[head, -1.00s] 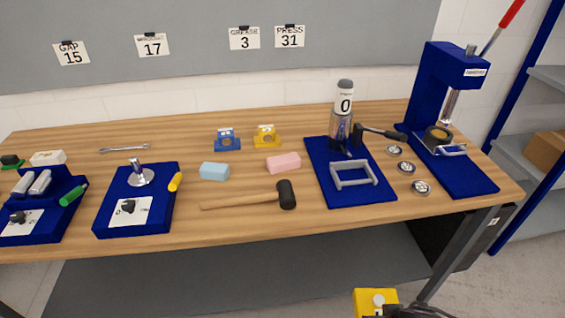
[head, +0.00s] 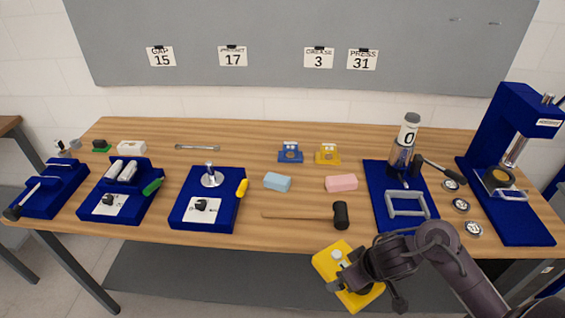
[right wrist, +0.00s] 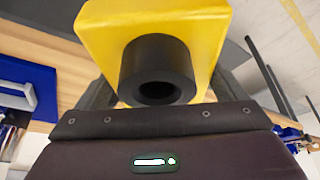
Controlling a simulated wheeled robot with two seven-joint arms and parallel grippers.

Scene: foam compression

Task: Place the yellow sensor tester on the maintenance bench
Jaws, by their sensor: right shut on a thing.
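The yellow sensor tester (head: 323,262) is a yellow block with a light knob, held in front of the bench's near edge at lower centre-right in the head view. My right gripper (head: 352,272) is shut on it. In the right wrist view the tester (right wrist: 210,22) fills the top middle, with a black round socket facing the camera, between the fingers of my right gripper (right wrist: 155,88). The maintenance bench (head: 290,228) has a wooden top and spans the head view. My left gripper is not in view.
Near the held tester lie a black-headed mallet (head: 341,215), a pink block (head: 341,183) and a light blue block (head: 277,181). A blue mat (head: 379,222) with a grey frame is to the right, a blue press (head: 500,130) farther right.

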